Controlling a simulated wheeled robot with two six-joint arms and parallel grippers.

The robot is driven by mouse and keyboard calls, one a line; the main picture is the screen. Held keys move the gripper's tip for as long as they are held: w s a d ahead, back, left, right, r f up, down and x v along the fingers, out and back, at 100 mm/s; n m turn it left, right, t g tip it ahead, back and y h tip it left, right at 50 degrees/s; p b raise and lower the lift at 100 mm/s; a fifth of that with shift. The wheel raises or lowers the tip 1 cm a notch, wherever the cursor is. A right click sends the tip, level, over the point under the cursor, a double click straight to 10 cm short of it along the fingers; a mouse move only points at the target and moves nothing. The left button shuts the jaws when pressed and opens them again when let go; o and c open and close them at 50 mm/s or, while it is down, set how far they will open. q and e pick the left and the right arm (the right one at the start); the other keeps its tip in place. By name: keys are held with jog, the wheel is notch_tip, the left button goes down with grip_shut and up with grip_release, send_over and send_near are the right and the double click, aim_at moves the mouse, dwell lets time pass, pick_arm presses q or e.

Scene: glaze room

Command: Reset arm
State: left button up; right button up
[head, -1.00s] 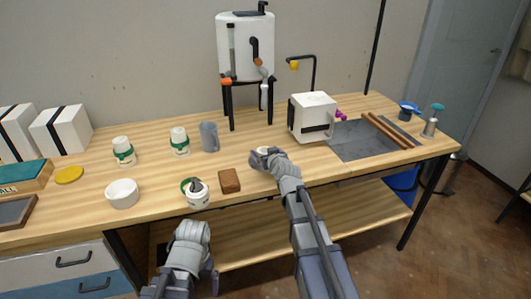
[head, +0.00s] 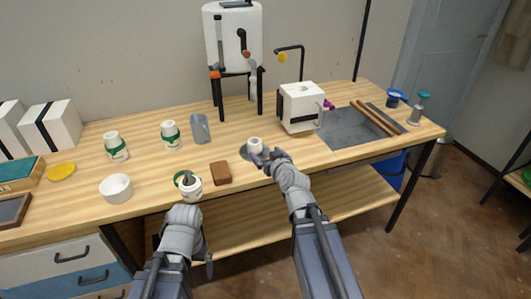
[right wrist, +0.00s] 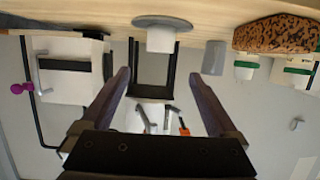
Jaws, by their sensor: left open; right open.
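My right gripper (head: 267,161) is open and empty in the head view, just in front and to the right of a small white cup (head: 255,144) on a grey disc (head: 246,152). In the right wrist view the open fingers (right wrist: 160,82) have a gap between them, and the cup (right wrist: 160,38) on its disc (right wrist: 167,21) stands beyond, apart from them. My left gripper (head: 185,215) is at the table's front edge, just in front of a white jar (head: 191,192) with a dark object at its mouth. Its fingertips are hard to make out.
A brown block (head: 221,173) lies between the grippers. A white bowl (head: 116,188), two green-labelled jars (head: 116,149) (head: 170,135) and a grey cylinder (head: 201,128) stand left. A white box-shaped device (head: 299,106) and a tank (head: 233,38) stand behind. The table front right is clear.

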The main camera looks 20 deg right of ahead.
aim_at(253, 141)
jog(key=shift+w, duration=0.1)
jog(key=b+x, duration=0.3)
jog(key=x, duration=0.9)
jog(key=shift+b, duration=0.3)
jog(key=shift+f, duration=0.25)
jog(key=shift+r, duration=0.25)
jog(key=shift+f, duration=0.15)
